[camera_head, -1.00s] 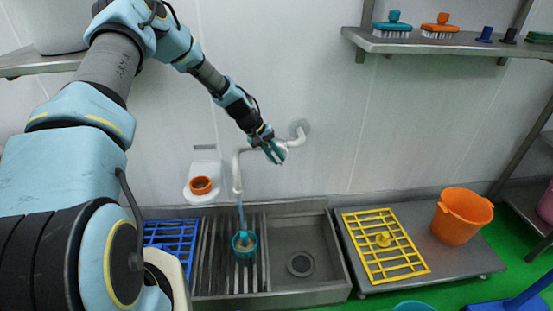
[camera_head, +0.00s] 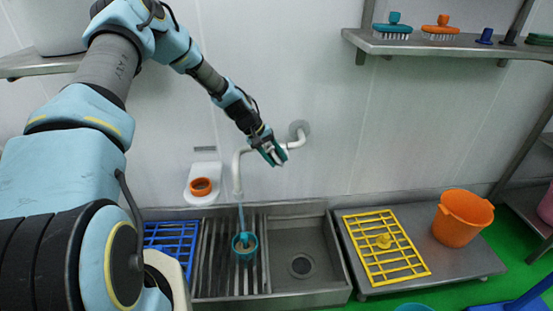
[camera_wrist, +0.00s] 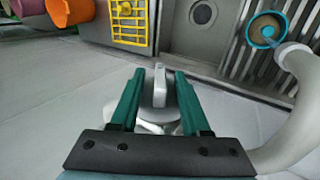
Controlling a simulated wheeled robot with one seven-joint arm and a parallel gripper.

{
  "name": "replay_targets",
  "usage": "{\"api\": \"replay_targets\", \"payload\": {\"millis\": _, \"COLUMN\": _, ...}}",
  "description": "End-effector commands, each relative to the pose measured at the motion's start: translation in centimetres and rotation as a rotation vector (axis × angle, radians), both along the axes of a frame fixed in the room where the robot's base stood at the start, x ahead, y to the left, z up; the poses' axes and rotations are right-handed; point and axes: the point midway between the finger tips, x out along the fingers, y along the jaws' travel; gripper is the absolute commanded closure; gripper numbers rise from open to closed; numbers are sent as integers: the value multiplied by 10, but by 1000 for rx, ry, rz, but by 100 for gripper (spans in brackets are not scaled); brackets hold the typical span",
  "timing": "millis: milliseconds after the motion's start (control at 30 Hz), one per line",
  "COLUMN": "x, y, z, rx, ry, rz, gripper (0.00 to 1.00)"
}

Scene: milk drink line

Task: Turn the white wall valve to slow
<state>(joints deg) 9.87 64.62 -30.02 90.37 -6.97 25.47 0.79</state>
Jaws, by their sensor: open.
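The white wall valve (camera_wrist: 159,88) shows in the wrist view, with its narrow upright handle between my two green fingers. My gripper (camera_wrist: 159,74) is open, with one finger on each side of the handle and a visible gap at each side. In the head view my gripper (camera_head: 272,153) is at the curved white pipe (camera_head: 238,168) on the wall and hides most of the valve. A thin bluish stream falls from the pipe's spout into a teal container (camera_head: 244,245), which also shows in the wrist view (camera_wrist: 267,29).
The steel sink (camera_head: 302,240) is below, with a slatted drain at its left. A yellow rack (camera_head: 362,250) and an orange bucket (camera_head: 462,217) stand on a bench at right. A white holder with an orange ring (camera_head: 201,186) hangs left of the pipe. A shelf with brushes is upper right.

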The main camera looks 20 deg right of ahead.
Motion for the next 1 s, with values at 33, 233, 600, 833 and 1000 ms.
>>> {"api": "replay_targets", "payload": {"millis": 33, "x": 2, "y": 3, "z": 5, "rx": -1, "ry": -2, "rz": 1, "gripper": 54}}
{"api": "replay_targets", "payload": {"millis": 233, "x": 8, "y": 20, "z": 36, "rx": 0, "ry": -4, "rz": 2, "gripper": 54}}
{"api": "replay_targets", "payload": {"millis": 600, "x": 15, "y": 47, "z": 85, "rx": 0, "ry": -1, "rz": 0, "gripper": 54}}
{"api": "replay_targets", "payload": {"millis": 833, "x": 16, "y": 50, "z": 91, "rx": 0, "ry": -1, "rz": 0, "gripper": 54}}
{"api": "replay_targets", "payload": {"millis": 1000, "x": 16, "y": 50, "z": 91, "rx": 0, "ry": -1, "rz": 0, "gripper": 54}}
